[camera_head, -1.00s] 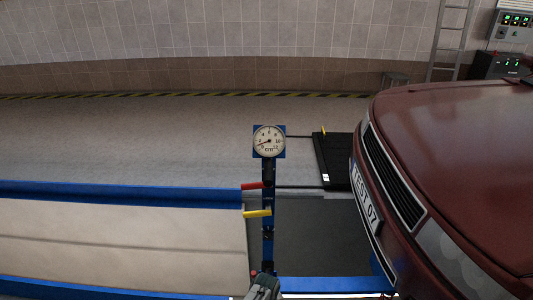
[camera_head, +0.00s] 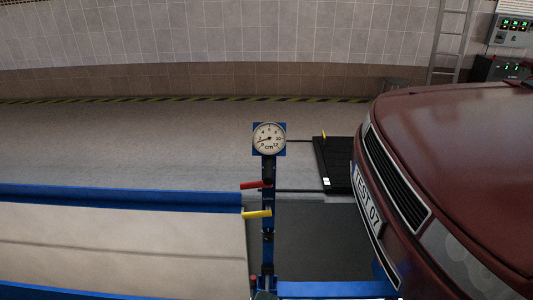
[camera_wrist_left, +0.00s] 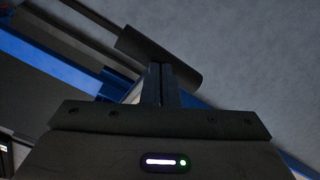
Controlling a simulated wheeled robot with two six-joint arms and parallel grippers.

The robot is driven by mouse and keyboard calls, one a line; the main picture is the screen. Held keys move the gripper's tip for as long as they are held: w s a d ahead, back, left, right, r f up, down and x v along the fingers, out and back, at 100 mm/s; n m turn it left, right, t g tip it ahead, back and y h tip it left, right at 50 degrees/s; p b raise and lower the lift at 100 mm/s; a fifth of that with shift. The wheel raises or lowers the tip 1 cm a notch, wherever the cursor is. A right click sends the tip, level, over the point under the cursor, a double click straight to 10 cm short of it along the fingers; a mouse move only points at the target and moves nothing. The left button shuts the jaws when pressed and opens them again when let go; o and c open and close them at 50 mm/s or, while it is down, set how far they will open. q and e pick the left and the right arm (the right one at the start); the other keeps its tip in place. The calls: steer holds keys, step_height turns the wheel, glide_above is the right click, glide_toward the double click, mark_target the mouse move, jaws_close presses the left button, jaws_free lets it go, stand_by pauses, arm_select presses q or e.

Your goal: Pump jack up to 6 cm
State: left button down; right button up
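The jack's blue post (camera_head: 268,220) stands upright left of the car. The round dial gauge (camera_head: 268,138) on top is marked in cm; its needle points to the low, left side, but the exact value is too small to read. A red lever (camera_head: 252,185) and a yellow lever (camera_head: 257,214) stick out left from the post. In the left wrist view, my left gripper (camera_wrist_left: 161,70) has its fingers together, with their tips at a dark cylindrical bar (camera_wrist_left: 158,55). I cannot tell whether they touch it. My right gripper is not in view.
The red car (camera_head: 450,180) with plate TEST 07 fills the right side. A blue-edged platform (camera_head: 110,235) lies left of the post. A black ramp-like plate (camera_head: 333,163) lies behind, left of the car. A ladder (camera_head: 450,45) and control boxes (camera_head: 510,30) are at the back right.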

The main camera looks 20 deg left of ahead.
arm_select(q)
steer(key=shift+s+f+b, duration=0.15)
steer(key=shift+f+b, duration=0.15)
steer(key=shift+f, duration=0.5)
steer(key=r+p, duration=0.2)
steer(key=w+r+p, duration=0.1)
steer(key=r+p, duration=0.1)
steer(key=r, duration=0.1)
steer(key=r+p, duration=0.2)
steer(key=shift+w+a+r, duration=0.2)
steer(key=shift+w, duration=0.15)
steer(key=w+a+r+p, duration=0.1)
steer(key=w+r+p, duration=0.3)
steer(key=r, duration=0.3)
steer(key=shift+r+p, duration=0.2)
steer(key=shift+p, duration=0.3)
steer(key=s+f+b, duration=0.1)
steer(key=f, duration=0.1)
steer(key=s+f+b, duration=0.1)
steer(key=f, duration=0.1)
steer(key=s+f+b, duration=0.1)
steer(key=f+b, duration=0.1)
steer(key=f, duration=0.1)
steer(key=shift+s+d+f, duration=0.1)
steer(key=shift+s+d, duration=0.15)
steer(key=shift+d, duration=0.15)
steer(key=shift+s+f, duration=0.15)
steer(key=shift+f, duration=0.05)
